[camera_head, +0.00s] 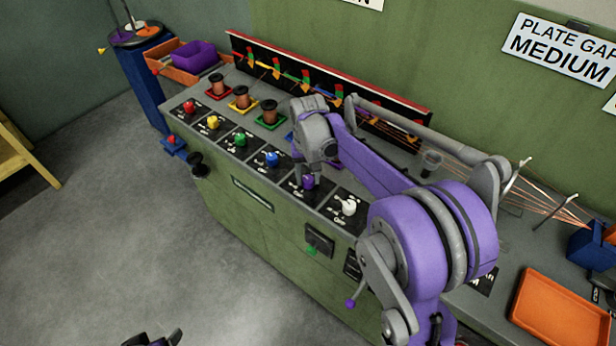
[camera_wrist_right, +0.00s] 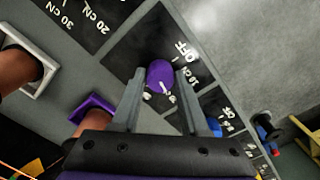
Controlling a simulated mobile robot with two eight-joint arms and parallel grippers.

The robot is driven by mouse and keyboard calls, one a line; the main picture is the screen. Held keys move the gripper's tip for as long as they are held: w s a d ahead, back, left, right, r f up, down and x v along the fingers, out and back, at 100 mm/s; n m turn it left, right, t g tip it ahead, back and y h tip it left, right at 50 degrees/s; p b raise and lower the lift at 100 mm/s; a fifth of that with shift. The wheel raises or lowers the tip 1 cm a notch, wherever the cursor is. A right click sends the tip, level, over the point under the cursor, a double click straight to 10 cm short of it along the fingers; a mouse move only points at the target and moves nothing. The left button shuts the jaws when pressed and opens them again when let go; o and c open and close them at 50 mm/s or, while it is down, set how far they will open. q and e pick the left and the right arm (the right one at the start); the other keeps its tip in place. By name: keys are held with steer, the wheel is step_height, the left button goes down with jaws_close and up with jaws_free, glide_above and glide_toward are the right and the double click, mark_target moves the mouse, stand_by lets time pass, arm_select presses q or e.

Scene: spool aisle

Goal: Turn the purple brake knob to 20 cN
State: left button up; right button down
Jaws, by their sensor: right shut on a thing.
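The purple brake knob (camera_head: 308,182) sits on a black dial plate in the row along the console's front edge. My right gripper (camera_head: 308,177) reaches down onto it from above. In the right wrist view the purple knob (camera_wrist_right: 159,72) is between the two fingers of my right gripper (camera_wrist_right: 161,80), which is shut on it. A white mark on the knob's side points toward the lower right of that view. OFF and 10 cN print shows beside it; the rest of its scale is hidden by the fingers. A dark piece at the bottom edge, perhaps my left gripper (camera_head: 153,339), is mostly cut off.
The white knob (camera_head: 348,206) is just right of the purple one, the blue knob (camera_head: 271,158) just left. Green (camera_head: 240,139), yellow (camera_head: 213,122) and red (camera_head: 189,106) knobs continue the row. Copper spools stand behind. An orange tray (camera_head: 565,312) lies right.

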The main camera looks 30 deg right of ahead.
mark_target(308, 179)
steer(key=shift+m, duration=0.6)
steer(key=shift+c, duration=2.1)
jaws_free()
steer(key=shift+r, duration=0.1)
step_height(308, 179, up, 11)
steer(key=shift+p, duration=0.3)
